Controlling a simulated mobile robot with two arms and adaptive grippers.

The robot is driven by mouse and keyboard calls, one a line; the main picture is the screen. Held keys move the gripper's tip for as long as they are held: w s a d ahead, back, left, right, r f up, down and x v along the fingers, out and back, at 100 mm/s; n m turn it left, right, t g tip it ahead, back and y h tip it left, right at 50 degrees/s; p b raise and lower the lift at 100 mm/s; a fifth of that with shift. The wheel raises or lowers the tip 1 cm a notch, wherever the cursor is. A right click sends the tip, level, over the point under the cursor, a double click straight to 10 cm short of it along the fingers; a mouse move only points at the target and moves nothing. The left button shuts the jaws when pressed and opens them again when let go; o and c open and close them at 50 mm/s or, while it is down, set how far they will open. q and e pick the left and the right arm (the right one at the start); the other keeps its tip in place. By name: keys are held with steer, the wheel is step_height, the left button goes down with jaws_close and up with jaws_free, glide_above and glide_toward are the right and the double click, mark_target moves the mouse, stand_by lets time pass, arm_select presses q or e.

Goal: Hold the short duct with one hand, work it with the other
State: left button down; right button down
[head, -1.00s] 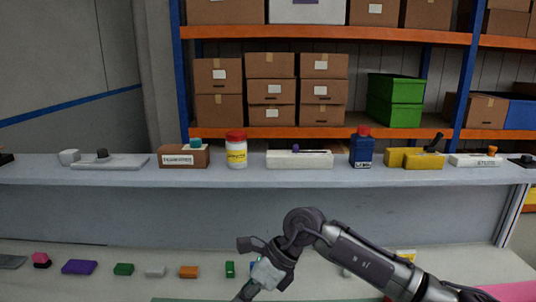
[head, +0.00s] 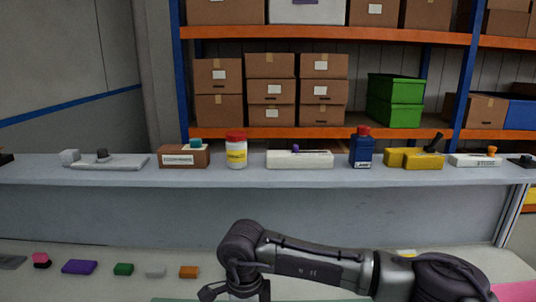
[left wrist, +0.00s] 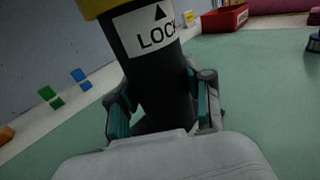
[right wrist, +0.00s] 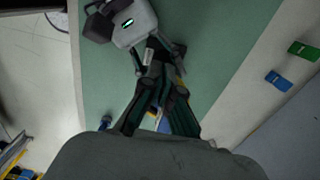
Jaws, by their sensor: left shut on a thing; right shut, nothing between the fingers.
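The short duct (left wrist: 160,70) is a dark cylinder with a yellow collar and a white label reading "LOC…" with an arrow. It shows large and slightly tilted in the left wrist view. My left gripper (left wrist: 162,108) is shut on it, one finger on each side, above the green mat. The left gripper is outside the head view. My right gripper (right wrist: 158,82) is shut and empty; in the right wrist view its fingertips are close to my left gripper. Whether they touch the duct cannot be told. In the head view, the right gripper is partly cut off at the bottom edge.
The green mat (right wrist: 225,45) covers the work surface. Small blocks line the back, including purple (head: 79,267), green (head: 123,269) and orange (head: 188,272). A grey ledge (head: 330,178) behind carries several boxes and bottles. A red tray (left wrist: 225,18) stands beyond the duct.

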steer(key=shift+f, duration=0.5)
steer(key=shift+w+d, duration=0.15)
steer(key=shift+w, duration=0.05)
steer(key=shift+w, duration=0.2)
